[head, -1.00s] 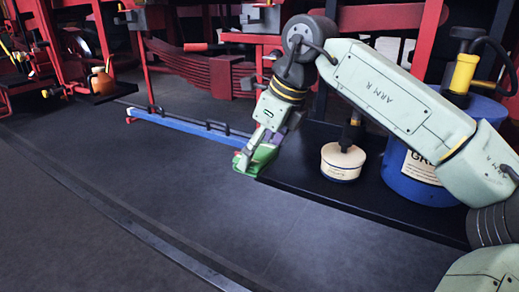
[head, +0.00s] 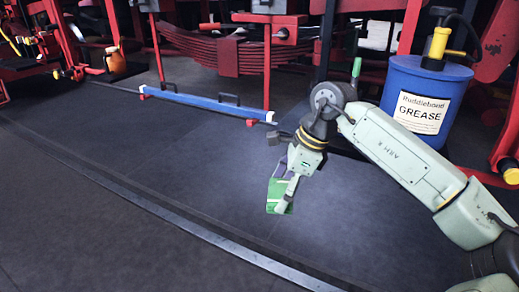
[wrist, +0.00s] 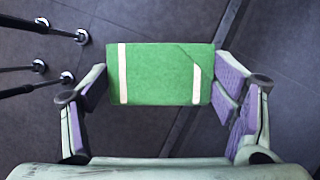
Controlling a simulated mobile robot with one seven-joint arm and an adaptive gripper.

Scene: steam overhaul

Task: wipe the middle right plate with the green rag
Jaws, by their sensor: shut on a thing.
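The green rag (head: 276,200) is a flat green block with white stripes. My gripper (wrist: 160,82) is shut on it, one purple-padded finger at each side. The rag (wrist: 160,65) shows whole between the fingers in the wrist view. In the head view my gripper (head: 282,190) points down and holds the rag over the dark floor. I cannot make out the middle right plate in either view.
A blue grease drum (head: 418,108) stands at the right, behind my arm. A long blue bar (head: 205,106) lies before the red frame with the leaf springs (head: 240,58). Black rods with round ends (wrist: 60,35) show left in the wrist view. The foreground floor is clear.

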